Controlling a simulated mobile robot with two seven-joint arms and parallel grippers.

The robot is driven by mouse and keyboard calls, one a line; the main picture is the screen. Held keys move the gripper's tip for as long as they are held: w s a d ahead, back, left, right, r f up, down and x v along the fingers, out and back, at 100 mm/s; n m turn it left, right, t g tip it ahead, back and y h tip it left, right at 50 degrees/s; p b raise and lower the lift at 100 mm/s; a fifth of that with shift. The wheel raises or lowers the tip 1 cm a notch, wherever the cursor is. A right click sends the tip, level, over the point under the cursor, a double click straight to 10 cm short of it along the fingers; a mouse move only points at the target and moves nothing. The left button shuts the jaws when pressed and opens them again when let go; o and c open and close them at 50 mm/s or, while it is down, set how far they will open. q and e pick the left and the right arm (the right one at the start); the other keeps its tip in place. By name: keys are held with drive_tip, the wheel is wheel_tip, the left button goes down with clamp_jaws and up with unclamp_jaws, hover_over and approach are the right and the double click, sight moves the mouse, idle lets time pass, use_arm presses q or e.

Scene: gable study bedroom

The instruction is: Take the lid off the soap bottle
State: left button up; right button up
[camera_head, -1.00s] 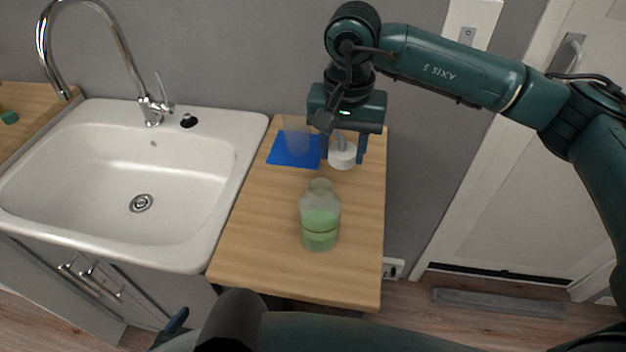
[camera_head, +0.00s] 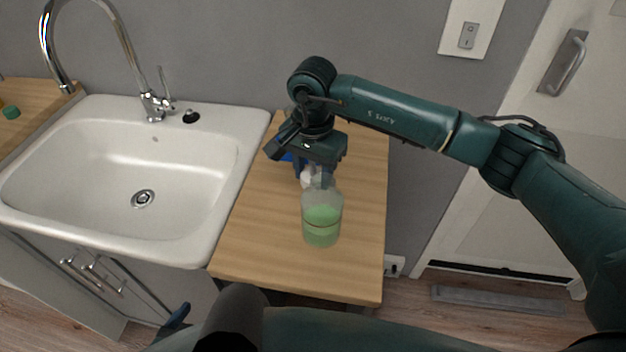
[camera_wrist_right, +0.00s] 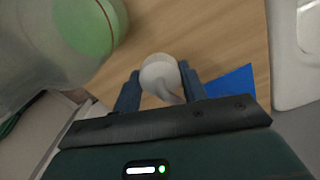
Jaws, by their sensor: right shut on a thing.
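The soap bottle (camera_head: 321,222) is clear, with green liquid inside, and stands upright on the wooden counter. In the right wrist view its green part (camera_wrist_right: 90,22) is at the upper left. My right gripper (camera_head: 312,176) is just behind the bottle's top and shut on a white lid (camera_head: 306,179). In the right wrist view the lid (camera_wrist_right: 160,72), round with a curved spout, sits between both fingers, beside the bottle and apart from it. Part of the lid is hidden in the head view. A dark blue tip (camera_head: 178,316) at the bottom edge may be my left gripper; its jaws cannot be made out.
A white sink (camera_head: 75,180) with a chrome tap (camera_head: 150,100) is left of the counter (camera_head: 290,270). A blue sheet (camera_wrist_right: 232,82) lies on the counter behind my right gripper. The counter's front is clear. A wall and door (camera_head: 510,190) are at the right.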

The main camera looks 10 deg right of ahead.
wheel_tip(320, 180, down, 3)
drive_tip(key=shift+f, duration=0.35)
drive_tip(key=o, duration=1.1)
drive_tip(key=shift+r, duration=0.1)
